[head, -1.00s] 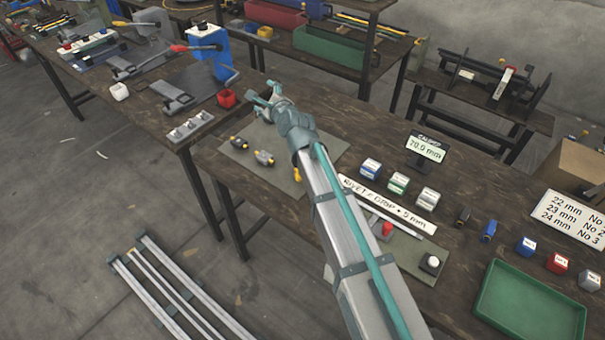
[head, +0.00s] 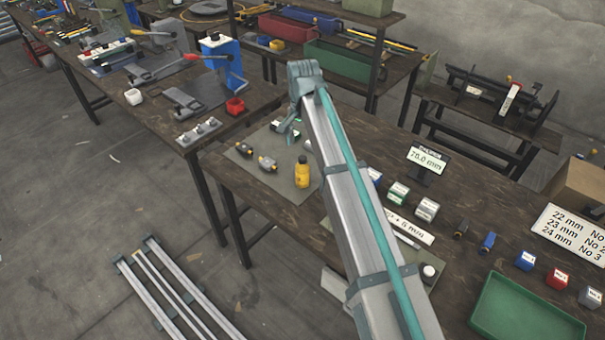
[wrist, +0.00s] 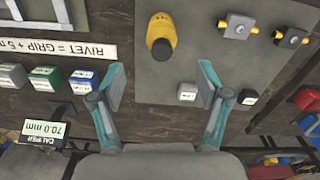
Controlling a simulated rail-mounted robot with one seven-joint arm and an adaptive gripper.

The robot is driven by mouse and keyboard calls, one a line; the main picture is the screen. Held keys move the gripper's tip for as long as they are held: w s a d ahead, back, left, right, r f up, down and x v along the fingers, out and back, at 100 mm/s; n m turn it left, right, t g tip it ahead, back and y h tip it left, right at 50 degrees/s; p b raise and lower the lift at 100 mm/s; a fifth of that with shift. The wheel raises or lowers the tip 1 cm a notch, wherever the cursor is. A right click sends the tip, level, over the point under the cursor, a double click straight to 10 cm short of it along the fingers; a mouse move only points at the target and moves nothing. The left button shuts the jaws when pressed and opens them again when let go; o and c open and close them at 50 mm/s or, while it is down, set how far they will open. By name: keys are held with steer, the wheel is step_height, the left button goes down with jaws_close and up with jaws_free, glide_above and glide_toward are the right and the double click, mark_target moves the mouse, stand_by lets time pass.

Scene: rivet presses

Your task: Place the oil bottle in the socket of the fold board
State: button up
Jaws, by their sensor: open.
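The yellow oil bottle (head: 302,174) with a dark cap stands on a grey-green mat (head: 285,182) on the near workbench. The wrist view shows the bottle (wrist: 162,30) from above, beyond my fingertips and apart from them. In the head view my gripper (head: 291,127) is partly hidden by my arm, over the far part of the mat. I cannot make out for certain the fold board or its socket.
Two dark-and-yellow parts (head: 243,148) (head: 267,164) lie on the mat, left of the bottle. A white block (wrist: 187,91) and a dark block (wrist: 248,97) are near my right finger. Several small boxes (head: 398,193) and a display (head: 427,157) stand to the right.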

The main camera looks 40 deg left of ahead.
mark_target(303, 167)
steer(key=shift+a+f+p, duration=0.1)
steer(key=shift+f+p, duration=1.7)
steer(key=shift+f, duration=3.35)
steer(key=c, duration=1.4)
steer(key=shift+c, duration=0.2)
steer(key=shift+r, duration=0.15)
